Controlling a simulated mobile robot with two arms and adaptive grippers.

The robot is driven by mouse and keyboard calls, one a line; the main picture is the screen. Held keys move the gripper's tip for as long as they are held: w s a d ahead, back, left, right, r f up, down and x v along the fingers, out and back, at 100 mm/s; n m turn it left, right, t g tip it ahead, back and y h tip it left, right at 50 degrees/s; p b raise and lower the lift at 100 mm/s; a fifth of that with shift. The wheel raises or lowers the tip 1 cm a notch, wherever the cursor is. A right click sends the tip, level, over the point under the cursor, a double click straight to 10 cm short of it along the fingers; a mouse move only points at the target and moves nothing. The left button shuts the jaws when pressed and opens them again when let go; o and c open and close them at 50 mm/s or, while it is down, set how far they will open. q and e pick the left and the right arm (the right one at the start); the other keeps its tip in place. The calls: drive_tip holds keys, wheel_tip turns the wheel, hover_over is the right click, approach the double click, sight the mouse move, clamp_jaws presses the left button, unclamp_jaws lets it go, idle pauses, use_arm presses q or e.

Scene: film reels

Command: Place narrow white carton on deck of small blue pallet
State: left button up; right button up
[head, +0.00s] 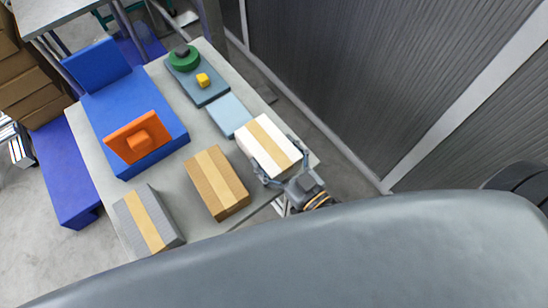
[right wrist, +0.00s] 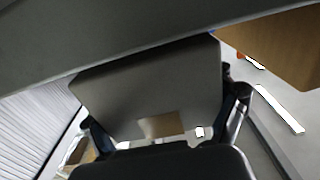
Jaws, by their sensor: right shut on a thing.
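The narrow white carton (head: 262,150), with a tan tape strip, is near the right edge of the grey table. My right gripper (head: 280,161) is shut on its near end, one finger on each side. In the right wrist view the carton (right wrist: 150,85) looks grey in shadow and fills the space between the fingers (right wrist: 170,120). I cannot tell whether the carton is lifted or touches the slab. My left gripper is not in view.
A brown carton (head: 215,183) and a grey carton (head: 147,219) stand to the left on the table (head: 188,232). A blue-grey plate (head: 195,82) with green and yellow pieces lies at the back.

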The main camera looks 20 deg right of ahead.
drive_tip(key=shift+f, duration=0.4)
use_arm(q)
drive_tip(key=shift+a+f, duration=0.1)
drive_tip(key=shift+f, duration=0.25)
use_arm(e)
drive_tip(key=shift+r, duration=0.15)
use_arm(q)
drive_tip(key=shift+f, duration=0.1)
use_arm(e)
drive_tip(key=o, duration=1.3)
drive_tip(key=shift+f, duration=0.2)
drive_tip(key=b+v, duration=0.2)
drive_tip(key=v, duration=0.8)
drive_tip(key=shift+s, duration=0.25)
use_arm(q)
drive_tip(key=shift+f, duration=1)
use_arm(e)
drive_tip(key=shift+s+d+r, duration=0.2)
drive_tip(key=shift+s+d, duration=0.15)
drive_tip(key=shift+s, duration=0.4)
